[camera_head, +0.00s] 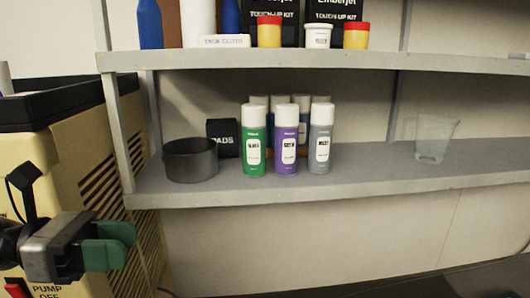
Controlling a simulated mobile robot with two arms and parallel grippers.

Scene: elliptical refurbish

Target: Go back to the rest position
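My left gripper (117,245) is at the lower left, in front of the beige machine and left of the lower shelf. It has a grey body and green finger pads. The pads overlap in this view, so the gap between them cannot be judged. I see nothing hanging from it. My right gripper is out of view.
The beige machine (62,140) stands at the left. The lower shelf (375,168) holds a dark round bowl (190,162), several spray cans (286,150), a black box and a clear cup (433,138). The upper shelf (450,62) holds bottles, jars and kits.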

